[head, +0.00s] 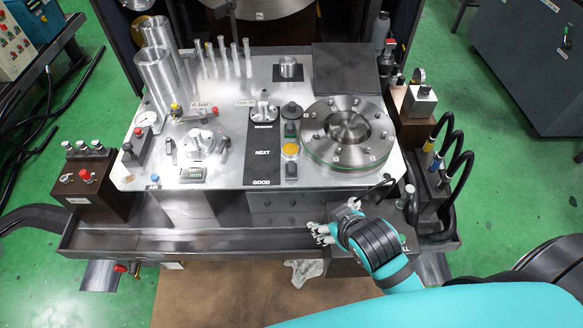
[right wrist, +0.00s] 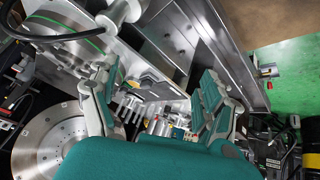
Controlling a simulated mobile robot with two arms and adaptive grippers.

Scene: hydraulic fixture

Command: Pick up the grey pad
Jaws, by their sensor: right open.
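A flat dark grey square (head: 347,68) lies at the back right of the metal fixture top (head: 225,110); it is the thing most like the grey pad, though I cannot be sure. My right gripper (head: 319,233) is in front of the fixture's front edge, far on the near side of the dark square. In the right wrist view its two teal-padded fingers stand wide apart with nothing between them (right wrist: 163,85). I cannot make out the grey square in that view. My left gripper is not in view.
A round metal flange (head: 345,133) stands at the fixture's right, between my right gripper and the dark square. A black strip (head: 263,150) with labels and buttons lies left of it. Black hoses (head: 459,165) rise at the right.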

